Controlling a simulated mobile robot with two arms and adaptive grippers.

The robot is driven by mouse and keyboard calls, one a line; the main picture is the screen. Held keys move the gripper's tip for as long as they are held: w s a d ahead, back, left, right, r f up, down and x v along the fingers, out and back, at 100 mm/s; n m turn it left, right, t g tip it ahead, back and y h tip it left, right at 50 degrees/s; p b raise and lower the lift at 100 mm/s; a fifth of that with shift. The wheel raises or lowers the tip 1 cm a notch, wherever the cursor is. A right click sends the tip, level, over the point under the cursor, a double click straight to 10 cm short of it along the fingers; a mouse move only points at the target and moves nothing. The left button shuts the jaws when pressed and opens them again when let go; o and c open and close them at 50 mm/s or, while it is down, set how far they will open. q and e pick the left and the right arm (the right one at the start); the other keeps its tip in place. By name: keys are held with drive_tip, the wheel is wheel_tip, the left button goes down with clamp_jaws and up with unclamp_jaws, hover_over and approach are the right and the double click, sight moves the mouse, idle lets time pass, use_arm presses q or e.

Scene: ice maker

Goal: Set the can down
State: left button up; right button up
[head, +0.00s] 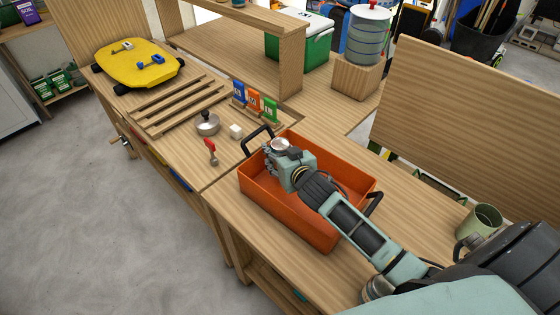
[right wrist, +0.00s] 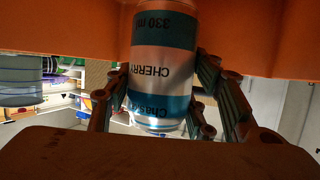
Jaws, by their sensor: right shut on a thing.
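The can (right wrist: 160,65) has a silver, teal and pinkish label that reads CHERRY upside down in the right wrist view. Its silver top (head: 281,143) shows in the head view. My right gripper (head: 272,152) is shut around the can, with a finger on each side of it in the right wrist view. The gripper and can are at the far left end of the orange bin (head: 300,226), within its outline. Whether the can touches the bin floor is hidden. My left gripper is not in view.
The bin's dark handles (head: 373,203) stick out at its ends. A green mug (head: 480,222) stands at the right.

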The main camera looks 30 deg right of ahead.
drive_tip(key=shift+w+f, duration=0.1)
drive_tip(key=shift+w, duration=0.1)
wheel_tip(320, 180, down, 3)
drive_tip(key=shift+f, duration=0.55)
drive_tip(key=o, duration=1.2)
drive_tip(key=shift+c, duration=0.2)
drive_tip(key=o, duration=0.3)
drive_tip(key=shift+s, duration=0.1)
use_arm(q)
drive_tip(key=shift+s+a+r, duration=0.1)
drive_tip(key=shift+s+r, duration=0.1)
